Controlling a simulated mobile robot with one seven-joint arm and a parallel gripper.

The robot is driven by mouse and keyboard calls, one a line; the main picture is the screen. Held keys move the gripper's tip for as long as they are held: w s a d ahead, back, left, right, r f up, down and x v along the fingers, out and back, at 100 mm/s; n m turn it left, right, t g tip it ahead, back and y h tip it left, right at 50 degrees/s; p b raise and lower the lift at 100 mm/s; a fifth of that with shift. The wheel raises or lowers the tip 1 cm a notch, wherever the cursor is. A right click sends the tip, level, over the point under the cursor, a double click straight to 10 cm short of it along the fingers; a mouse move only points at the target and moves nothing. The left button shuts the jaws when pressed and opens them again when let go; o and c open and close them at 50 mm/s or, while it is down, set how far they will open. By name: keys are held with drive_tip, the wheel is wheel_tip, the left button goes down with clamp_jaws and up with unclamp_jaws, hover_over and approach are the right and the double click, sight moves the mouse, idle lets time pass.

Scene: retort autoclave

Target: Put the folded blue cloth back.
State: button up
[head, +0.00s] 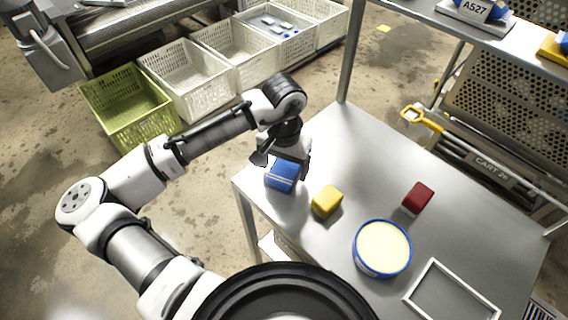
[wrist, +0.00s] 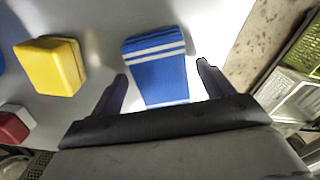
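The folded blue cloth (head: 282,175) with white stripes lies on the metal table near its left corner. It also shows in the wrist view (wrist: 158,70), lying between the two fingers and partly hidden by the gripper body. My gripper (head: 279,158) is over the cloth, pointing down. In the wrist view my gripper (wrist: 160,78) is open, with one dark finger on each side of the cloth and a visible gap to it. I cannot tell how high the fingertips are above the table. A white rectangular frame outline (head: 452,292) lies at the table's front right.
A yellow block (head: 327,201) sits just right of the cloth. A red block (head: 417,197) and a round blue-rimmed tub (head: 382,248) stand farther right. Green (head: 128,108) and white (head: 186,80) crates stand on the floor. The table's back middle is clear; a shelf rises behind.

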sight(284, 169)
wheel_tip(284, 169, up, 12)
drive_tip(key=b, duration=0.1)
idle(0.5)
